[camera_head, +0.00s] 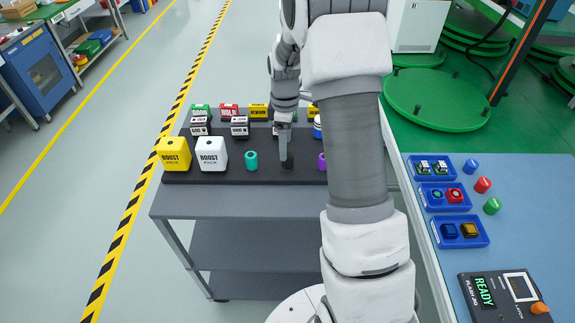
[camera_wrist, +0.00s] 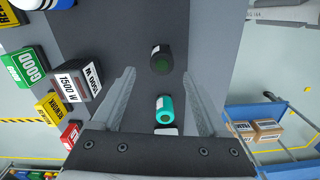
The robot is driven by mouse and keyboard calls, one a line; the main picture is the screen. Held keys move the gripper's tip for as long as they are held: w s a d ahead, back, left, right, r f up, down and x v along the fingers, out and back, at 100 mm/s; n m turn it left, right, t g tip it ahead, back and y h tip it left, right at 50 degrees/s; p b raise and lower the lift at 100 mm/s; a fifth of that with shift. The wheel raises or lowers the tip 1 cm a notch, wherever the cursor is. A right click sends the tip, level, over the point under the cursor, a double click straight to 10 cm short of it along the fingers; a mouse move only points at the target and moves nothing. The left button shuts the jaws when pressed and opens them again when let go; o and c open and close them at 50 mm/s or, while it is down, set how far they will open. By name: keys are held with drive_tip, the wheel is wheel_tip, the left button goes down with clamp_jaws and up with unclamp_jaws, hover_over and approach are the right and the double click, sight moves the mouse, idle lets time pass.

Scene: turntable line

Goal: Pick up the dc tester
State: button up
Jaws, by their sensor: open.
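No label reading "dc tester" shows, so I cannot tell for certain which thing it is. A short black cylinder with a dark green end (camera_wrist: 161,60) stands on the dark cart top, just beyond and between my open fingertips in the wrist view. It shows as a dark shape below my gripper in the head view (camera_head: 287,166). A teal cylinder (camera_wrist: 165,108) is next to it, nearer the gripper base in the wrist view, and also shows in the head view (camera_head: 251,160). My gripper (camera_head: 284,148) points down, open and empty; its fingers also show in the wrist view (camera_wrist: 158,75).
On the cart (camera_head: 230,205) stand a yellow pack (camera_head: 173,154), a white pack (camera_head: 211,154), a purple cylinder (camera_head: 322,162) and several small labelled blocks behind. My arm hides the cart's right side. A blue bench (camera_head: 520,220) with trays stands at right.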

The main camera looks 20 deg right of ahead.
sight(288, 155)
drive_tip(key=shift+s+d+f, duration=0.15)
drive_tip(key=shift+f, duration=1.45)
drive_tip(key=shift+s+d+f, duration=0.1)
drive_tip(key=shift+f, duration=1.45)
drive_tip(key=shift+c, duration=0.2)
clamp_jaws()
